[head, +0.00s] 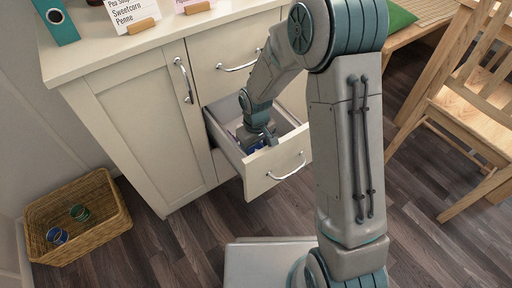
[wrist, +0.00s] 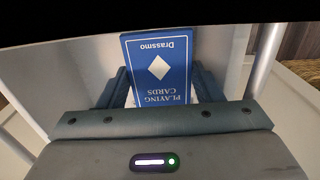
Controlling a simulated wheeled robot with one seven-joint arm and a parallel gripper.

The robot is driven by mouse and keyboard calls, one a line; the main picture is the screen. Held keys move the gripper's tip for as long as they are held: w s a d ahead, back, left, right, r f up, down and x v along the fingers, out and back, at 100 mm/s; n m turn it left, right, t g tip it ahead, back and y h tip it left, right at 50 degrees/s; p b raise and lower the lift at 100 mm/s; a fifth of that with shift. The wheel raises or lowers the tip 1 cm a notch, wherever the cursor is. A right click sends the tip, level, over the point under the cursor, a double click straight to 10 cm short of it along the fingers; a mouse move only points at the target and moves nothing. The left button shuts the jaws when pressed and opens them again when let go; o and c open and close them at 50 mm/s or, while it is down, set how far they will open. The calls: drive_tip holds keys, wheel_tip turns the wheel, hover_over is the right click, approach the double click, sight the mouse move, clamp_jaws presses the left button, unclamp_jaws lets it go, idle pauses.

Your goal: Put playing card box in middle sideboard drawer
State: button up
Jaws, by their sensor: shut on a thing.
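The playing card box (wrist: 160,70) is blue with a white diamond and white lettering. In the wrist view it stands between the two fingers of my gripper (wrist: 162,92), which is shut on it. In the head view my gripper (head: 262,143) is down inside the open middle sideboard drawer (head: 277,168), and a small blue patch of the box (head: 257,146) shows there. The drawer walls surround the gripper. I cannot tell whether the box touches the drawer floor.
The cream sideboard (head: 130,115) has a shut top drawer (head: 236,60) and a door at left. A wicker basket (head: 80,215) with rolls or rings stands on the floor at left. A wooden chair (head: 465,105) is at right. Menu cards (head: 130,14) stand on the sideboard top.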

sight(256, 150)
drive_tip(key=shift+f, duration=0.1)
drive_tip(key=shift+s+f+b, duration=0.1)
drive_tip(key=shift+f+b, duration=0.3)
drive_tip(key=shift+f, duration=0.15)
drive_tip(key=o, duration=0.7)
drive_tip(key=shift+s+f, duration=0.1)
drive_tip(key=shift+o, duration=0.2)
wheel_tip(256, 150, up, 14)
drive_tip(key=p, duration=0.6)
drive_tip(key=s+d+r+m, duration=0.3)
drive_tip(key=s+d+r, duration=0.3)
drive_tip(key=s+d, duration=0.1)
drive_tip(key=s+d+r+m+t, duration=0.1)
drive_tip(key=s+d+r+m, duration=0.2)
drive_tip(key=s, duration=0.6)
drive_tip(key=d+r, duration=0.2)
drive_tip(key=d, duration=0.1)
drive_tip(key=shift+s+d+r+m, duration=0.3)
drive_tip(key=shift+s+d+r, duration=0.05)
drive_tip(key=shift+s, duration=0.05)
